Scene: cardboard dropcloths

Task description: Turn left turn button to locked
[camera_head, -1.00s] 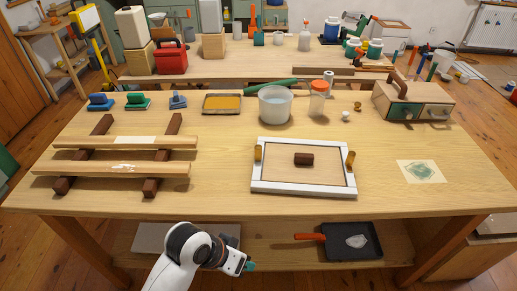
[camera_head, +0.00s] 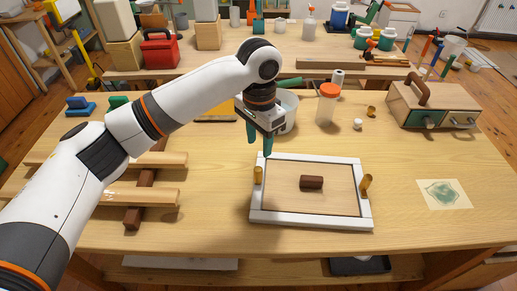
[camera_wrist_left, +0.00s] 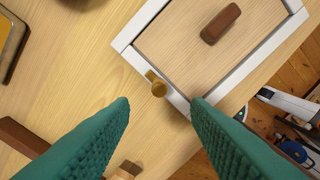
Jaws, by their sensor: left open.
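The left turn button (camera_head: 258,175) is a small brass piece on the left side of a white frame (camera_head: 312,223). In the left wrist view the left turn button (camera_wrist_left: 158,88) shows between and just beyond the fingertips, lying partly across the frame's edge. My left gripper (camera_head: 259,146) is open and empty, its teal fingers pointing down above the left turn button, apart from it. Both fingers of my left gripper (camera_wrist_left: 161,104) show in the wrist view. A second brass button (camera_head: 365,184) sits on the frame's right side. My right gripper is not in view.
The frame's wooden panel carries a dark brown handle (camera_head: 312,182). Behind stand a pale bucket (camera_head: 289,112), partly hidden by my gripper, and an orange-lidded jar (camera_head: 327,105). Wooden strips (camera_head: 160,193) lie at left. The table to the right of the frame is mostly clear.

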